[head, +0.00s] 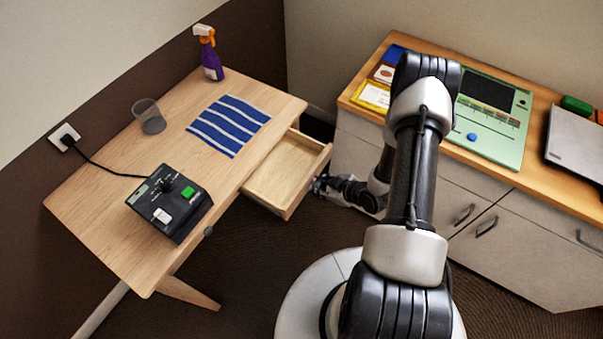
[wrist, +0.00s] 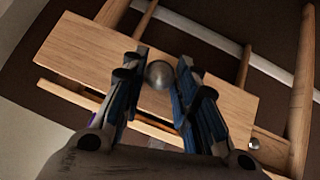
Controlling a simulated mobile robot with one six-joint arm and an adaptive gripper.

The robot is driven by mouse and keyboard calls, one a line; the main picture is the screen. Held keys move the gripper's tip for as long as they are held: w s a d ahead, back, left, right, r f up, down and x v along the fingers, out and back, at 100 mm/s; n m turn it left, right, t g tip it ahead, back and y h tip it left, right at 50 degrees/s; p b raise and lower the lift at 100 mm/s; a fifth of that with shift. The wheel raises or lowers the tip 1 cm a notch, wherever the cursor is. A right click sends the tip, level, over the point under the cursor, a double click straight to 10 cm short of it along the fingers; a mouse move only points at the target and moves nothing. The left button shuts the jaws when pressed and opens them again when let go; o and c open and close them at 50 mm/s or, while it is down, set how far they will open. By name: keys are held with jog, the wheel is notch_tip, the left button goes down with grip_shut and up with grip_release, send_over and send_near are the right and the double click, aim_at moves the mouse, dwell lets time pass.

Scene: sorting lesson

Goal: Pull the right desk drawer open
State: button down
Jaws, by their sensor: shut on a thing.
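The right desk drawer (head: 287,172) stands pulled out from the wooden desk in the head view, and its inside looks empty. Its front panel (wrist: 90,52) shows in the wrist view with a round metal knob (wrist: 159,74). My gripper (head: 322,185) is at the drawer's front in the head view. In the wrist view, the fingers of my gripper (wrist: 160,85) are on either side of the knob and shut on it. In the head view the knob is hidden by my gripper.
On the desk (head: 120,200) are a black control box (head: 170,222), a striped cloth (head: 228,125), a clear cup (head: 149,116) and a spray bottle (head: 209,55). A second, left knob (head: 208,232) is on the desk front. A cabinet (head: 520,235) stands close at the right.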

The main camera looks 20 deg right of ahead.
jog(key=shift+s+d, duration=0.65)
jog(key=shift+s, duration=0.3)
jog(key=shift+s+d, duration=0.65)
jog(key=shift+s, duration=0.25)
jog(key=c, duration=1.5)
grip_release()
jog(key=shift+c, duration=0.2)
jog(key=v, duration=1.2)
